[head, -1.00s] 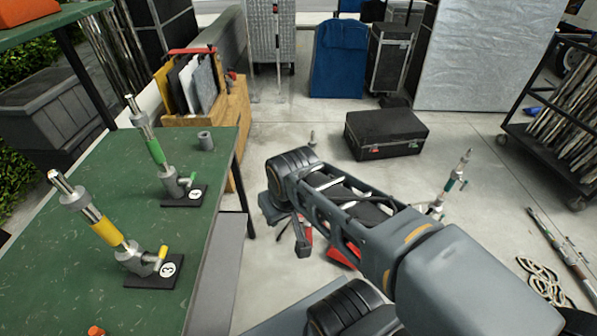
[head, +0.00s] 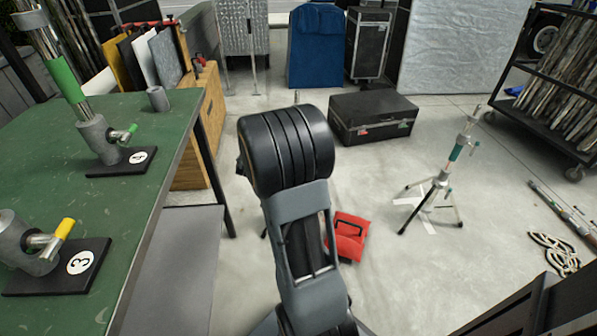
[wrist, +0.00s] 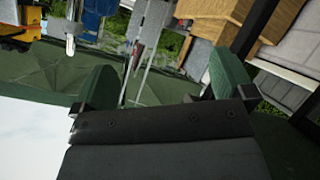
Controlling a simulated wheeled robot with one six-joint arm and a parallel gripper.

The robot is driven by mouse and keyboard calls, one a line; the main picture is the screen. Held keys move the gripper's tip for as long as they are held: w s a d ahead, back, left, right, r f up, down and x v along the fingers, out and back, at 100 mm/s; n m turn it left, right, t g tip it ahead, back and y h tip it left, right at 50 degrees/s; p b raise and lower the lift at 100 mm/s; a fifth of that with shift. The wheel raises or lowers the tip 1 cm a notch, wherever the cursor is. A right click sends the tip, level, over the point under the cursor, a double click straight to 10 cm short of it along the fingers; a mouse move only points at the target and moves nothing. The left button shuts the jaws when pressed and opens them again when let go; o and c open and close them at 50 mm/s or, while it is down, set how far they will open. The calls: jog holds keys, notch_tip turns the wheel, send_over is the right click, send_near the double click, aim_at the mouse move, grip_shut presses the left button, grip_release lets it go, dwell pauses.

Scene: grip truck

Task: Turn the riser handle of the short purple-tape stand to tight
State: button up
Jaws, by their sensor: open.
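I see no purple tape in either view, so I cannot point out the short purple-tape stand. A stand with teal tape (head: 437,190) is on the floor at the right, on spread legs. A green-tape riser (head: 100,130) on base 4 and a yellow-handled one (head: 30,250) on base 3 stand on the green table. My gripper (wrist: 165,75) shows in the wrist view, its two green fingers wide apart with nothing gripped. In the head view my arm covers the middle floor; the gripper is not visible there.
The green table (head: 165,185) fills the left side. A red sandbag (head: 347,238) lies on the floor right of my arm. A black case (head: 373,118) lies behind. Coiled rope (head: 555,252) and a loaded cart (head: 560,110) are at the right.

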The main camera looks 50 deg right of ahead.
jog(key=s+d+f+m+g+h+b, duration=0.1)
jog(key=s+d+f+g+h+b, duration=0.3)
jog(key=d+f, duration=0.7)
jog(key=shift+t+h, duration=0.5)
jog(key=shift+h, duration=0.1)
jog(key=b+x, duration=0.5)
jog(key=x, duration=0.7)
jog(key=shift+w+a+f, duration=0.1)
jog(key=shift+w+f, duration=0.1)
jog(key=shift+w, duration=0.05)
jog(key=shift+w+d+b, duration=0.4)
jog(key=shift+d+b, duration=0.05)
jog(key=shift+d, duration=0.3)
jog(key=c, duration=0.9)
